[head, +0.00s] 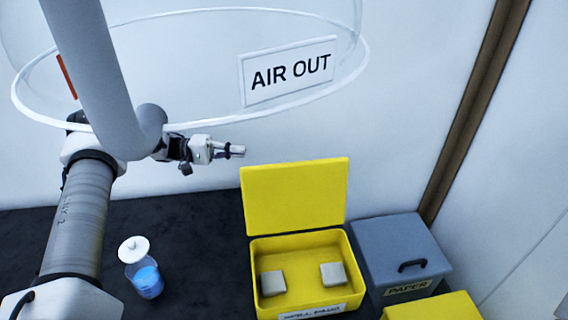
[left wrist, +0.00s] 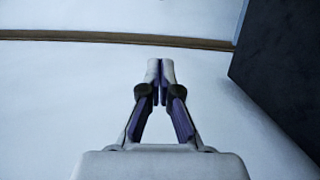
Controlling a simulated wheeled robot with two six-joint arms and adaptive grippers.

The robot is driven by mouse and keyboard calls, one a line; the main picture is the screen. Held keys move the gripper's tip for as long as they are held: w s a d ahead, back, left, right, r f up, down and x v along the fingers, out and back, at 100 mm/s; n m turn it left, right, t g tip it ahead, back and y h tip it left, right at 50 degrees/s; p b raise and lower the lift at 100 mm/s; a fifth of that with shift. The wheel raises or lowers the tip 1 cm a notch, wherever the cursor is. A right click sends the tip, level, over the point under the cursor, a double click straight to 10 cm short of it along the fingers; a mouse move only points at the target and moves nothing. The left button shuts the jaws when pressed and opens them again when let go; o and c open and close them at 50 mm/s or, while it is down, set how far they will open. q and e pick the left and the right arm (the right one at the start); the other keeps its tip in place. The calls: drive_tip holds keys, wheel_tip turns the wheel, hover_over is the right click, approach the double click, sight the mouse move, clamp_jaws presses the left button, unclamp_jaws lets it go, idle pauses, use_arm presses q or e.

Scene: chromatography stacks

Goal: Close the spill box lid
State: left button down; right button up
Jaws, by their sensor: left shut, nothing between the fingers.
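The yellow spill box (head: 254,303) stands on the dark bench with its lid (head: 295,197) open and upright at its back edge. Two pale blocks lie inside, one at the left (head: 273,283) and one at the right (head: 333,274). My left gripper (head: 240,151) is up and to the left of the lid, near the lid's upper left corner in the picture and apart from it. In the left wrist view its fingers (left wrist: 161,70) are shut with nothing between them; the box and lid do not show there. My right gripper is not in view.
A grey box labelled PAPER (head: 392,236) stands right of the spill box, with another yellow object (head: 435,308) in front. A jar with blue contents and a white lid (head: 145,278) stands left. A clear hood with a white rim and an AIR OUT sign (head: 289,71) is above.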

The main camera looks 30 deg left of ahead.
use_arm(q)
drive_tip(key=d+p, duration=0.4)
drive_tip(key=d, duration=0.7)
drive_tip(key=shift+w+d+p, duration=0.3)
drive_tip(key=shift+w+d, duration=0.05)
drive_tip(key=shift+w, duration=0.1)
drive_tip(key=shift+w, duration=0.1)
